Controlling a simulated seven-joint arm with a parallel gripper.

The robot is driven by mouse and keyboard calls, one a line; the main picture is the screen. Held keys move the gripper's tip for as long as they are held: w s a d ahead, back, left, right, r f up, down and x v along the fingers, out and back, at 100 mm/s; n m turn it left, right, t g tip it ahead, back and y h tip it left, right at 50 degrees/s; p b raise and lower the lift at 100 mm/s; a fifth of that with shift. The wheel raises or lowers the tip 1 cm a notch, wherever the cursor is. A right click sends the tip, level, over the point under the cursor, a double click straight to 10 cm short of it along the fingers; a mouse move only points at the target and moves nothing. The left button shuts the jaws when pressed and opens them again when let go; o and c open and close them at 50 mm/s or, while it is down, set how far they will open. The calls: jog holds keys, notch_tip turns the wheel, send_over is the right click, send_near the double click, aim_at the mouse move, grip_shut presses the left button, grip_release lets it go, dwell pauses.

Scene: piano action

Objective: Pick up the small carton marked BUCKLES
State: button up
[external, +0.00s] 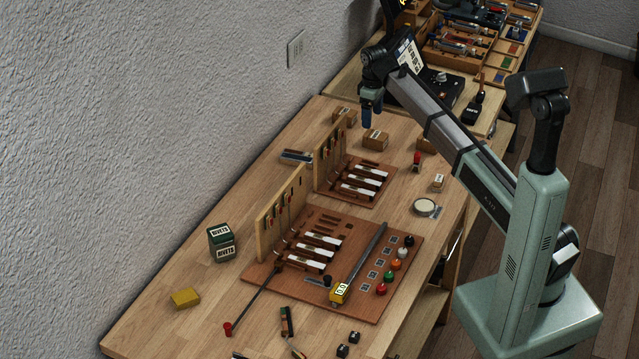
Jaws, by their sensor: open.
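Several small brown cartons stand on the wooden bench, and their labels are too small to read, so I cannot tell which one is marked BUCKLES. One brown carton (376,140) stands near the bench's middle back, with a pale label on its front. A third carton (427,146) is partly hidden by my arm. A small light box (438,182) with a label stands near the right edge. My gripper (369,124) is open, pointing down above and left of the middle carton, apparently touching nothing.
Two stacked green RIVETS boxes (221,243) and a yellow block (186,298) are at the left. Two piano action models (355,177) with upright panels fill the middle. A red stamp (417,161) and a round dish (425,207) lie to the right.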

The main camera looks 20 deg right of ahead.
aim_at(372, 134)
jog(key=shift+w+d+f, duration=0.1)
jog(key=shift+d+f, duration=0.05)
jog(key=shift+f, duration=4.2)
jog(key=c, duration=1.1)
jog(key=shift+o, duration=0.2)
jog(key=shift+r, duration=0.1)
